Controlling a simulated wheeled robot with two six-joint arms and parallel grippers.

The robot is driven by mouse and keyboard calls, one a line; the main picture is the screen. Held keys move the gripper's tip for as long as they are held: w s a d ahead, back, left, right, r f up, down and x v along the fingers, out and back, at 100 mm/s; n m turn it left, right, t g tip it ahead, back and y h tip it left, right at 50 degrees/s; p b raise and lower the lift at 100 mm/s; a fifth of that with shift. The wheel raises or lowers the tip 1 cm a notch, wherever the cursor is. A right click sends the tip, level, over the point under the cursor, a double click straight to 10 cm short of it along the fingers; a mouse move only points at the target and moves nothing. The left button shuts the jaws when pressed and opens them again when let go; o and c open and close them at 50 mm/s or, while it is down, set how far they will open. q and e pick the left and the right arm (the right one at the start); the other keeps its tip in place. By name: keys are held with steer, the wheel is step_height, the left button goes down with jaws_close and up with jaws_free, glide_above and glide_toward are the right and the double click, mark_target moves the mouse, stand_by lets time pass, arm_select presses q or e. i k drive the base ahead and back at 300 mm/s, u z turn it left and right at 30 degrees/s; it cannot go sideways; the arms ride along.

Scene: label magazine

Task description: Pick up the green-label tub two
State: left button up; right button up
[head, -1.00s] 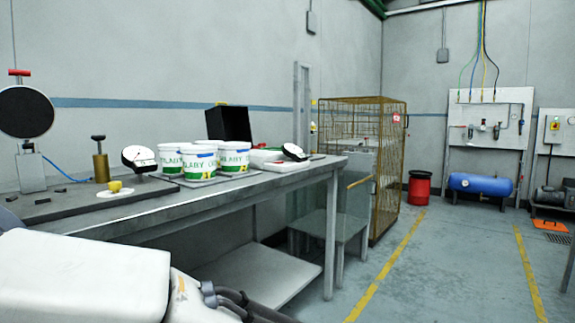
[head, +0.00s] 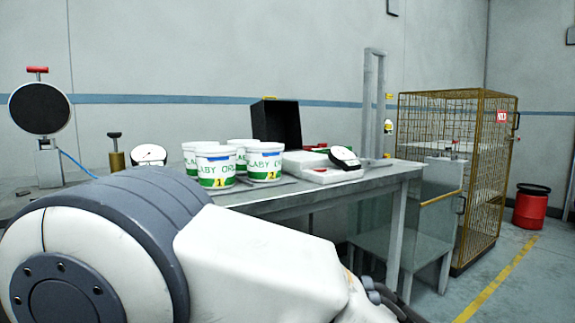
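Several white tubs with green labels stand together on a grey tray on the workbench, left of centre in the head view. The green-label tub two (head: 264,163) is at the front right of the group, with a yellow "2" on its label and a blue patch near the rim. The green-label tub one (head: 215,168) stands just left of it. Two more tubs are partly hidden behind them. A white and grey arm link of mine fills the lower left. Neither gripper shows in this view.
A black open box (head: 276,124) stands behind the tubs. A white tray (head: 318,170) with a round dial gauge (head: 344,157) lies right of them. A glass-sided stand and a yellow mesh cage (head: 485,190) are beyond the bench's right end.

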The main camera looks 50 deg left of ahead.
mark_target(264, 161)
steer(key=i, duration=3.75)
steer(key=u, duration=3.85)
